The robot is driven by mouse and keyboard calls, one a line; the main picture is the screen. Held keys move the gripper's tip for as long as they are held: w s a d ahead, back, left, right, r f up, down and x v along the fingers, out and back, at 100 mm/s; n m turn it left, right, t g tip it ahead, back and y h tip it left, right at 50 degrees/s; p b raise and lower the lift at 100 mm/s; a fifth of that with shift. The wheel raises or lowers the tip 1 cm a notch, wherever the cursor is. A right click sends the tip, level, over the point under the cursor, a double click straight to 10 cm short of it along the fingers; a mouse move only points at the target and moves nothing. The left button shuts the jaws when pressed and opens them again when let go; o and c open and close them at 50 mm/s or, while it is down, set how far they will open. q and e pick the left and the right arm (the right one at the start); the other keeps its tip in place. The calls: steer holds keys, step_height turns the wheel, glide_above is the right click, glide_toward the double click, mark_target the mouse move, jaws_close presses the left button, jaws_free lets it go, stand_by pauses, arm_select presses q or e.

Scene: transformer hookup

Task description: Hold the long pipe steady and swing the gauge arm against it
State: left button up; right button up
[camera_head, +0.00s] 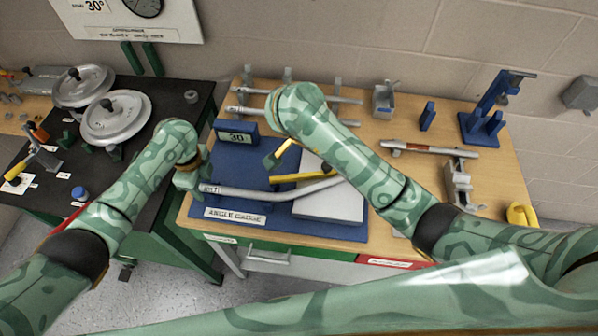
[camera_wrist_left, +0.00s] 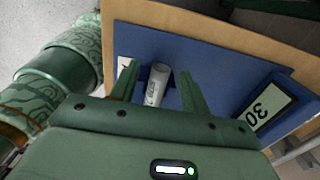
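The long pipe (camera_head: 255,193) is grey and bent. It lies across the blue angle gauge board (camera_head: 222,172), its labelled left end near the board's edge. My left gripper (camera_head: 188,178) is at that end. In the left wrist view the pipe end (camera_wrist_left: 157,84) stands between the two fingers (camera_wrist_left: 157,82), with a gap on each side. A yellow bar, which looks like the gauge arm (camera_head: 298,177), lies just above the pipe, by a grey plate (camera_head: 330,207). My right arm crosses over the board. Its gripper is mostly hidden; a small green part (camera_head: 270,161) beside a yellow strip may belong to it.
The display reading 30 (camera_head: 237,138) stands at the board's back left. Other pipes lie on rests at the back (camera_head: 297,114) and right (camera_head: 430,149) of the wooden bench. A blue stand (camera_head: 482,122) is at the back right.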

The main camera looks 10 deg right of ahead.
arm_select(q)
step_height(320, 180, up, 12)
stand_by(0.4)
steer(key=shift+f, duration=0.1)
